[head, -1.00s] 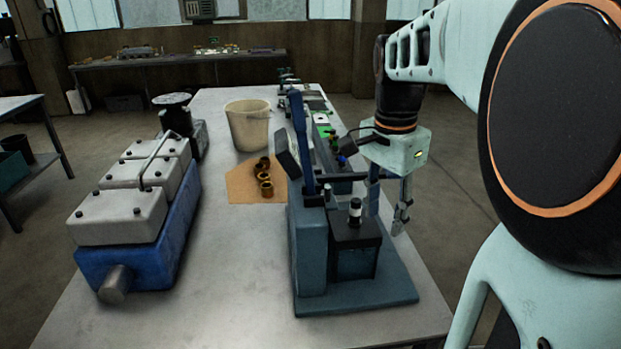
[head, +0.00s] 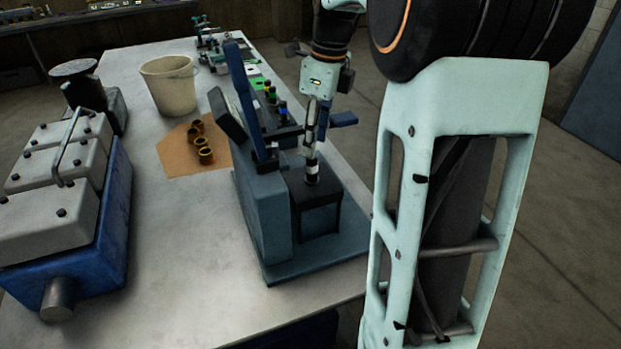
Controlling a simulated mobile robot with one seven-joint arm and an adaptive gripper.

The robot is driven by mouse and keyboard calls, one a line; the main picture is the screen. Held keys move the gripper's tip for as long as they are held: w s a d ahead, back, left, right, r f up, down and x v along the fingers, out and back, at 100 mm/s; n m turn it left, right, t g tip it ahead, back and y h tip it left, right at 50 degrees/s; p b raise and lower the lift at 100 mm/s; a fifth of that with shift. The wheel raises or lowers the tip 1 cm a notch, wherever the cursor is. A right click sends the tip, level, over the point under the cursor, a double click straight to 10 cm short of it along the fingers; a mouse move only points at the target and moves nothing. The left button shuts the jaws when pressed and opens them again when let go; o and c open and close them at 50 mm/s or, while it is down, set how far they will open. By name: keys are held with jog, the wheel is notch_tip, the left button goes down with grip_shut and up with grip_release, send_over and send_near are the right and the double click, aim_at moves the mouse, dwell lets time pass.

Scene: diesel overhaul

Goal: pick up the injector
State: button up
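A short upright black-and-white cylinder (head: 312,172), which looks like the injector, stands on the dark box of a blue test stand (head: 262,212). My gripper (head: 313,148) points down, with its fingertips at the cylinder's top in the picture. One finger hides part of the other, so I cannot tell the gap between them or whether they touch the cylinder. Several small parts with coloured caps (head: 283,110) stand in a dark rack behind the stand.
A blue engine block with grey covers (head: 60,190) stands at the left. The bare front of the metal table (head: 180,270) is clear.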

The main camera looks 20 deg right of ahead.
aim_at(311, 163)
jog(key=shift+a+f, duration=0.25)
jog(key=shift+f, duration=1.5)
jog(key=shift+a+f, duration=0.2)
jog(key=shift+f, duration=1.55)
jog(key=shift+w, duration=0.1)
grip_shut()
jog(key=shift+r, duration=0.1)
